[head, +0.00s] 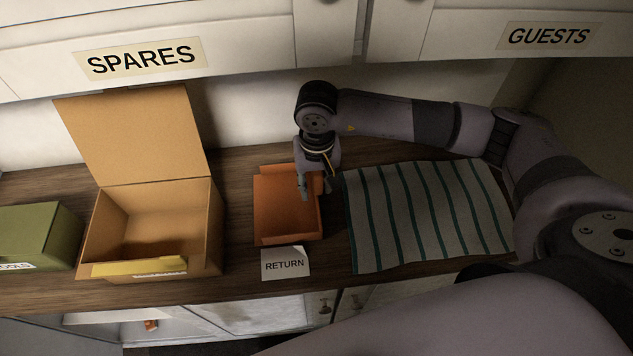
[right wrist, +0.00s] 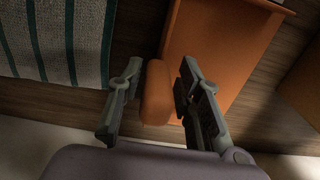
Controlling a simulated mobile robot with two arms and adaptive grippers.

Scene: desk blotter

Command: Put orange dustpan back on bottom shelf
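The orange dustpan (head: 275,212) lies on the wooden counter behind the RETURN card, its open pan facing up. It also shows in the right wrist view (right wrist: 215,50), with its rounded handle (right wrist: 155,92) towards me. My right gripper (head: 314,190) is down at the dustpan's back right part. In the right wrist view its two fingers (right wrist: 158,100) stand on either side of the handle, with a visible gap on the left side, so it is open around the handle. My left gripper is not in view.
An open cardboard box (head: 210,240) and a green box (head: 40,235) stand left of the dustpan. A striped cloth (head: 425,215) lies to its right. The RETURN card (head: 285,263) is in front. Cabinets labelled SPARES (head: 140,60) and GUESTS (head: 549,37) hang above.

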